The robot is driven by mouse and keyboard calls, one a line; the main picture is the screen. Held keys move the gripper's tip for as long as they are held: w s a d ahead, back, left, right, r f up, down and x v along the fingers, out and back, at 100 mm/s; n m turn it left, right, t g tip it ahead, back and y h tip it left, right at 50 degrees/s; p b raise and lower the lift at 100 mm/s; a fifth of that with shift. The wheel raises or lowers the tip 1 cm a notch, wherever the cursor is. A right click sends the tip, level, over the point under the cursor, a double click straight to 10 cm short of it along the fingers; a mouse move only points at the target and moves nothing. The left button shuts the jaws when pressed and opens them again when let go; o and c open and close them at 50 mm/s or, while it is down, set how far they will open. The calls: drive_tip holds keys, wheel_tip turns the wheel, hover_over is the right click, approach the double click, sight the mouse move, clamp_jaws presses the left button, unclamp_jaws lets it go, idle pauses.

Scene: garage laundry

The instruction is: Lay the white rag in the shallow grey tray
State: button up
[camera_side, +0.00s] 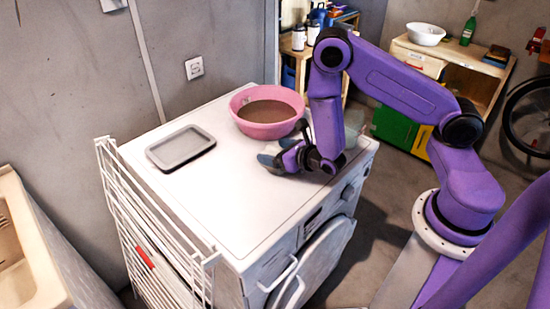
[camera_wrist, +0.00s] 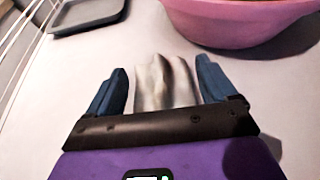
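The white rag (camera_wrist: 153,90) lies crumpled on the white washer top (camera_side: 225,205). In the wrist view it sits between the two blue fingers of my gripper (camera_wrist: 161,67), with a gap on each side. My gripper is open around it, low over the surface. In the side view my gripper (camera_side: 270,158) is at the washer's right part, in front of the pink basin, and largely hides the rag. The shallow grey tray (camera_side: 180,147) lies flat and empty at the back left of the washer top. It also shows in the wrist view (camera_wrist: 88,14) at the upper left.
A pink basin (camera_side: 268,128) with brownish contents stands behind my gripper, right of the tray. A white drying rack (camera_side: 150,225) leans along the washer's left side. The washer top in front of the tray is clear.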

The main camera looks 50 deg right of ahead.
drive_tip(key=c, duration=0.8)
drive_tip(key=shift+o, duration=0.2)
drive_tip(key=shift+r, duration=0.1)
